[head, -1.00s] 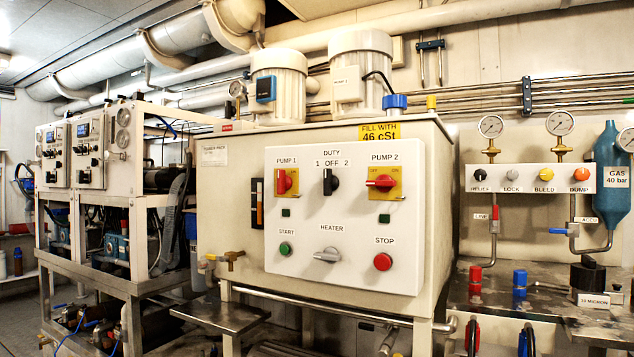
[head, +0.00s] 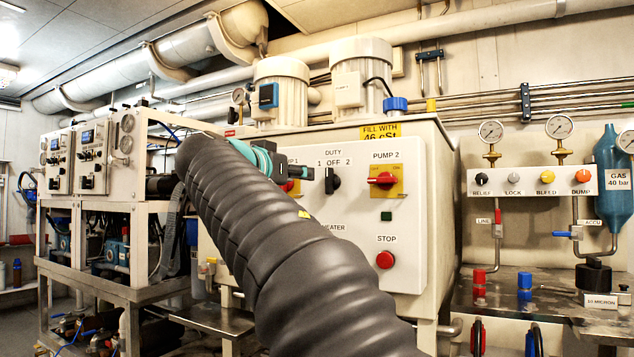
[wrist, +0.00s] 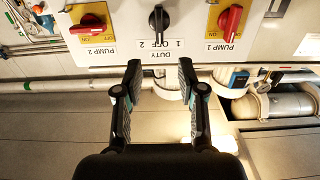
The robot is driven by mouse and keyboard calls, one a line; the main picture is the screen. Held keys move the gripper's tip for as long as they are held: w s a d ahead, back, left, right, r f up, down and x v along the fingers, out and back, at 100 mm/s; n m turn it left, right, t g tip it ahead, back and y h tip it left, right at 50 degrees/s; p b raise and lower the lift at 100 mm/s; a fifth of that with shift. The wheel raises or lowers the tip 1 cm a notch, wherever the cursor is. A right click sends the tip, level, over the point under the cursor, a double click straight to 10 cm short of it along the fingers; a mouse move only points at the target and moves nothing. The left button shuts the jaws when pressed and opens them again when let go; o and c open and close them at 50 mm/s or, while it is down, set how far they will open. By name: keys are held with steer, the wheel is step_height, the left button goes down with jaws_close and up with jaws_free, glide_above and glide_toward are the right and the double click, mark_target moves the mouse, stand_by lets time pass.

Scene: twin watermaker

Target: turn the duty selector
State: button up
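The duty selector (head: 332,181) is a black knob on the white panel, under the DUTY 1 OFF 2 label. Its handle stands about upright, in line with OFF. It also shows upside down at the top of the wrist view (wrist: 158,20). My gripper (wrist: 160,70) is open and empty, its two fingers apart. The selector lies beyond the fingertips, roughly centred between them, and nothing touches it. In the head view my gripper (head: 303,172) is just left of the selector, partly in front of the PUMP 1 switch.
The red PUMP 2 switch (head: 382,179) and red PUMP 1 switch (wrist: 230,22) flank the selector. The red STOP button (head: 385,259) is below right. My arm hides the START button and heater knob. Two white motors (head: 361,85) stand above the cabinet.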

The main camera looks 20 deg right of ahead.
mark_target(327, 177)
steer(key=p+x, duration=0.3)
steer(key=x, duration=1)
steer(key=shift+w+d+r, duration=0.1)
steer(key=shift+w+d, duration=0.15)
steer(key=shift+d, duration=0.05)
jaws_close()
